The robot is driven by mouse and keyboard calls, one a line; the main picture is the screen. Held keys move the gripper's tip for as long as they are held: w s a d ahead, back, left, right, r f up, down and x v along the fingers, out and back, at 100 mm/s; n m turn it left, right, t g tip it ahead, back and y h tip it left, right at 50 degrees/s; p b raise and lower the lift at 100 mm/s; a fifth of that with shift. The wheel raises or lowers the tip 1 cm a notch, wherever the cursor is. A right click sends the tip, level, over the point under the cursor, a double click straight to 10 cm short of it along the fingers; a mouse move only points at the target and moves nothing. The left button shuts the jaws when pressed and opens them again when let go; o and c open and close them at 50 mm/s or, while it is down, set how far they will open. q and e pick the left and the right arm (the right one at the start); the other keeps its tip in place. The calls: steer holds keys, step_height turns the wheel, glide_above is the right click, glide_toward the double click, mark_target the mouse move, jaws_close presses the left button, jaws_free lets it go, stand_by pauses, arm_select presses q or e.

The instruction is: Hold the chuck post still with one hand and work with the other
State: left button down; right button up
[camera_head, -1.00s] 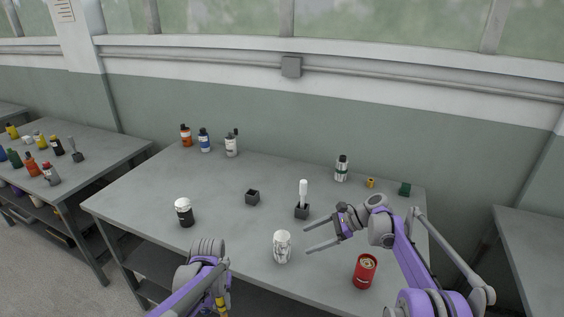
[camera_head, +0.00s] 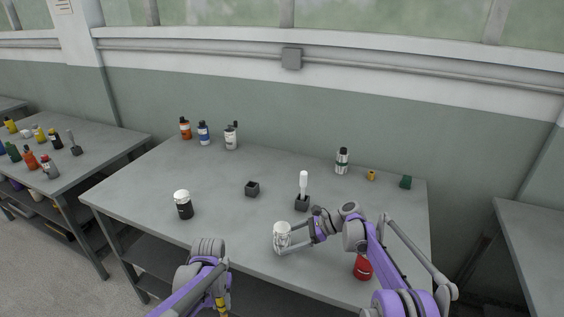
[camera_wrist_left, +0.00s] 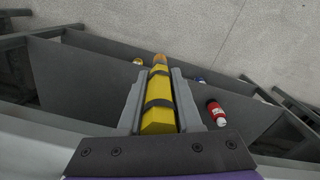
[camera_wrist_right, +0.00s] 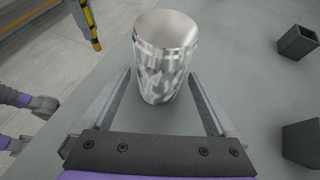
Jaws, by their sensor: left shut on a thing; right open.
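A shiny silver cylinder (camera_head: 281,236) stands upright near the front edge of the table; it also shows in the right wrist view (camera_wrist_right: 166,60). My right gripper (camera_wrist_right: 160,76) is open, with its fingertips on either side of the cylinder and no clear grip on it. My left gripper (camera_wrist_left: 158,98) is shut on a yellow tool (camera_wrist_left: 158,118) with black bands and an orange tip, low at the front in the head view. A white post (camera_head: 303,184) stands upright in a dark block (camera_head: 302,203) behind the cylinder. I cannot tell which thing is the chuck post.
An empty dark square holder (camera_head: 252,189) sits mid-table. A black jar with white lid (camera_head: 184,205) stands at left. A red can (camera_head: 362,268) is partly hidden by my right arm. Several bottles (camera_head: 204,134) stand at the back.

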steer(key=shift+a+f, duration=0.3)
steer(key=shift+a, duration=0.25)
steer(key=c, duration=0.8)
steer(key=shift+c, duration=0.2)
